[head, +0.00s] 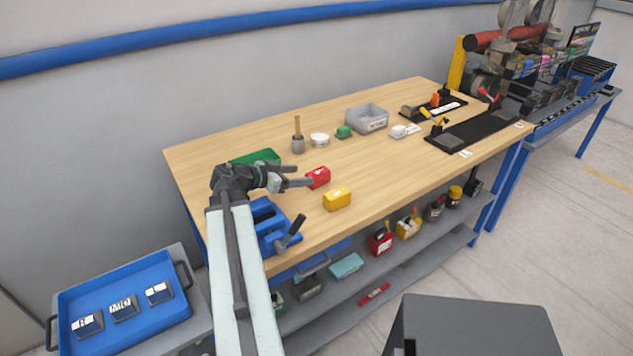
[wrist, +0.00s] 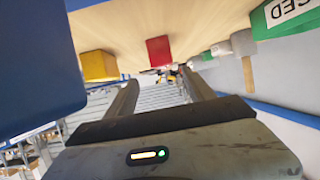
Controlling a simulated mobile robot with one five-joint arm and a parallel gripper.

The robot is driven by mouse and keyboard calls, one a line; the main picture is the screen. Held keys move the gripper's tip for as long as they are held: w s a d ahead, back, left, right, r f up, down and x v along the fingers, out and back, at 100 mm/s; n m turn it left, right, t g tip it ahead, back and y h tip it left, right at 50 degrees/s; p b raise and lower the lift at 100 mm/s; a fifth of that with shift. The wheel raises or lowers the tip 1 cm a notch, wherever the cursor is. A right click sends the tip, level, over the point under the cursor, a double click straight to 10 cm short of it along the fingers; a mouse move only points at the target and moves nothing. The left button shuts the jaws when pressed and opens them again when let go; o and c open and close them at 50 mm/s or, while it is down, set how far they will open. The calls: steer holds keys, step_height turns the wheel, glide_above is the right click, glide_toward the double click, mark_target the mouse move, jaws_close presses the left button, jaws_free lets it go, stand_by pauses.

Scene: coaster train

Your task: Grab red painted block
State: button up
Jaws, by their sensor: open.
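The red painted block (head: 319,177) lies on the wooden workbench (head: 235,140), just beyond my fingertips. It also shows in the wrist view (wrist: 158,50), ahead of the fingers and between their lines. My gripper (head: 304,176) is open and empty, its two fingers pointing at the block. The fingers also show in the wrist view (wrist: 160,86), apart with nothing between them. In the head view the fingertips look very near the block's left side; I cannot tell whether they touch it.
A yellow block (head: 337,199) sits close in front of the red one. A blue vise (head: 268,228) stands at the bench's near left edge.

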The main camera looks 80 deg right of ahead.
mark_target(316, 173)
steer(key=b+x, duration=0.1)
steer(key=x, duration=0.1)
steer(key=shift+d+f, duration=0.15)
steer(key=shift+d, duration=0.05)
steer(key=b+x, duration=0.1)
steer(key=x, duration=0.4)
steer(key=shift+d+b, duration=0.25)
steer(key=shift+b, duration=0.15)
jaws_close()
